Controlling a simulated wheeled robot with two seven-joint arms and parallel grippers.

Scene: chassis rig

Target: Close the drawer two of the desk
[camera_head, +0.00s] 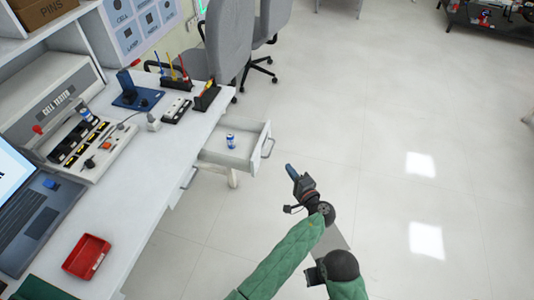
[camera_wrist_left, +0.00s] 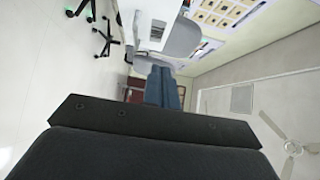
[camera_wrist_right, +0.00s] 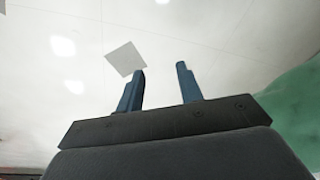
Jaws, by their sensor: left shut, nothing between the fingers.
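One white desk drawer (camera_head: 262,135) stands pulled out at the far part of the desk (camera_head: 140,165), its handle facing right. A small blue and white can-like item (camera_head: 231,141) lies inside it. I see no number on the drawer. A nearer handle (camera_head: 188,178) sits against the desk front, with its drawer closed. My left gripper (camera_head: 290,170) is shut and empty, to the right of and a little below the open drawer's handle, apart from it. Its fingers are together in the left wrist view (camera_wrist_left: 162,88). My right gripper (camera_wrist_right: 160,74) is open and empty above the floor.
Grey chairs (camera_head: 230,40) stand beyond the open drawer. A cell tester (camera_head: 75,110), laptop (camera_head: 30,210), red tray (camera_head: 87,256) and tool holders (camera_head: 205,98) are on the desk. The floor (camera_head: 400,130) to the right is clear.

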